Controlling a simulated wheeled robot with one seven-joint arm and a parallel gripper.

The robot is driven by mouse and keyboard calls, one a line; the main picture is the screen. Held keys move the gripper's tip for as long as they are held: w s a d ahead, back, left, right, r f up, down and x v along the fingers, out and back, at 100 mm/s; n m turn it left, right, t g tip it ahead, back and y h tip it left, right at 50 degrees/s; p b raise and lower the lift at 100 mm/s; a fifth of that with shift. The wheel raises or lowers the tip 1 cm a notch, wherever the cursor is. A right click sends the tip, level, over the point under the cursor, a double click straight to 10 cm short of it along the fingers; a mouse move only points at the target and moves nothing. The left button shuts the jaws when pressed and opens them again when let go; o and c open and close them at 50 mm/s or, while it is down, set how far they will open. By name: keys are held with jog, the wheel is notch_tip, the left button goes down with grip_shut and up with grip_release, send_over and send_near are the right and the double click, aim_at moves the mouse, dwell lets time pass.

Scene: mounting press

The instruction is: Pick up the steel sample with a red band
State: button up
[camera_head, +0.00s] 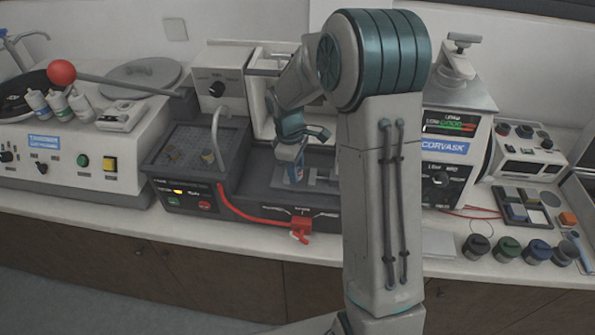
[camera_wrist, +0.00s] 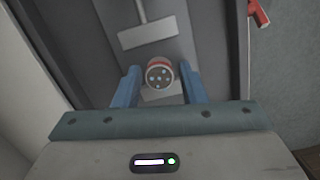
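The steel sample with a red band (camera_wrist: 160,74) shows in the wrist view as a short round piece with dark dots on its end face. It lies between the two blue fingers of my gripper (camera_wrist: 159,88), near their tips. The fingers stand apart, with a gap visible on each side of the sample. In the head view my gripper (camera_head: 293,172) points down over the dark bed of the press machine (camera_head: 262,195). The sample is not clearly visible there.
A pale T-shaped plate (camera_wrist: 148,32) lies just beyond the sample. A meshed tray (camera_head: 190,150) is left of my gripper. Several dark round pots (camera_head: 507,249) stand at the right.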

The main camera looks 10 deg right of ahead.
jog(key=c, duration=0.8)
